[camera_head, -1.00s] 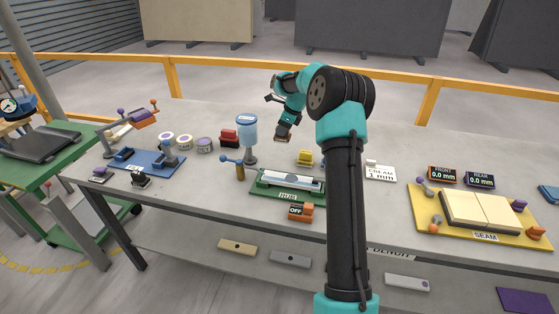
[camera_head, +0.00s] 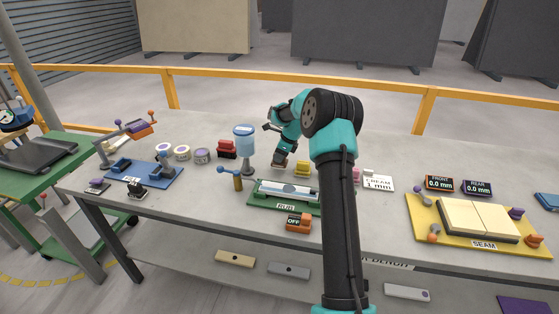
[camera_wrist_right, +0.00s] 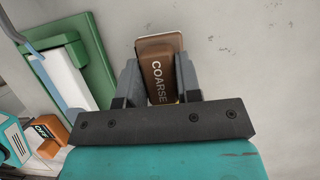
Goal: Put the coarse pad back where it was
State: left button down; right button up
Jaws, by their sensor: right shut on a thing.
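The coarse pad (camera_wrist_right: 157,72) is a brown block lettered COARSE with a pale tan edge, seen in the right wrist view. My right gripper (camera_wrist_right: 160,82) is shut on it, one finger on each side. In the head view, my right gripper (camera_head: 280,162) is low over the bench, between the blue-topped dispenser and a yellow block (camera_head: 302,168). The pad is small and dark there. I cannot tell whether it touches the bench. My left gripper is not in view.
The green RUB fixture (camera_head: 262,199) lies just in front of the gripper. The blue-topped dispenser (camera_head: 244,140) and a red block (camera_head: 227,149) stand to its left. An orange OFF switch (camera_head: 298,223) sits at the front. My right arm hides part of the bench.

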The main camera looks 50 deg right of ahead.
jog(key=shift+f, duration=1.1)
jog(key=shift+f, duration=0.15)
jog(key=o, duration=0.8)
jog(key=shift+o, duration=0.2)
jog(key=v, duration=1.2)
